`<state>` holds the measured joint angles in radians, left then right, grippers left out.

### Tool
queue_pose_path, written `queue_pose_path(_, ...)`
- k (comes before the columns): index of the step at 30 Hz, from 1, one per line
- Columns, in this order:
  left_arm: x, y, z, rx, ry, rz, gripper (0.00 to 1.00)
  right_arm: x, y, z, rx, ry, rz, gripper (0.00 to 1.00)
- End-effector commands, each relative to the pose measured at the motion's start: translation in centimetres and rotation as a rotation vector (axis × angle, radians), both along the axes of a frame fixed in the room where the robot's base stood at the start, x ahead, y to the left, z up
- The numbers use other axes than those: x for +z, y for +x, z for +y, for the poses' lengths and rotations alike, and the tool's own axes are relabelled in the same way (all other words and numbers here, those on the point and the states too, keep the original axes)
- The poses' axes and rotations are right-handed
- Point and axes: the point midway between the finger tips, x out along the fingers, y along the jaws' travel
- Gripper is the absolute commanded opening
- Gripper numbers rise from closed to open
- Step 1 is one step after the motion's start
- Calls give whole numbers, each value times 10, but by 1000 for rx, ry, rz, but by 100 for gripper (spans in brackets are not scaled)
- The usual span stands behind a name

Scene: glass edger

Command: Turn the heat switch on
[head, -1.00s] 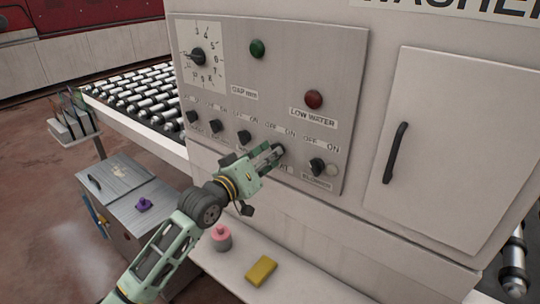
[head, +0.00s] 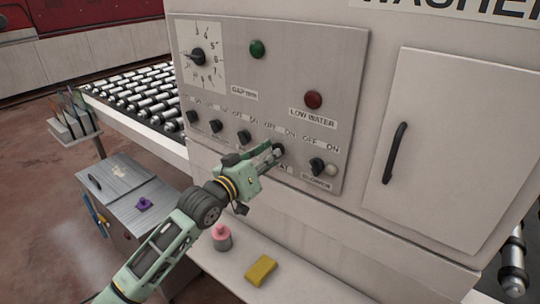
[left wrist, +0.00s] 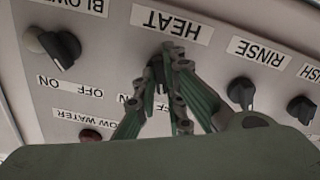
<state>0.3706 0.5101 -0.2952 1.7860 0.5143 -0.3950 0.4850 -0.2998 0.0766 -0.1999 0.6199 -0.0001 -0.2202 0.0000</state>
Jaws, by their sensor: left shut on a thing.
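The heat switch (head: 280,149) is a dark knob in the lower row of the grey control panel (head: 285,55). My left gripper (head: 273,152) is shut on it, with a finger at either side. In the left wrist view, which is upside down, the green fingers (left wrist: 165,85) meet over the switch beside the HEAT label (left wrist: 172,23) and hide most of it. ON and OFF labels stand by it. The exact angle of the switch is hard to tell. My right gripper is not in view.
The blower knob (head: 317,166) is right of the heat switch; the rinse knob (left wrist: 241,92) is on its other side. Below, a ledge holds a pink-topped container (head: 221,237) and a yellow block (head: 261,270). A door handle (head: 395,152) stands out at right.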

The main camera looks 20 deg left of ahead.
Motion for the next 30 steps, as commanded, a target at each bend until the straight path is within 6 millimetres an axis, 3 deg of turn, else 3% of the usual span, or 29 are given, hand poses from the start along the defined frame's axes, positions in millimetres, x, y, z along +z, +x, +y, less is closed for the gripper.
queue_pose_path(18, 0, 0, 1, 0, 551, -198, 0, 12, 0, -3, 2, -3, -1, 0)
queue_pose_path(30, 1, 0, 0, 0, 830, -302, 0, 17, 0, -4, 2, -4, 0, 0)
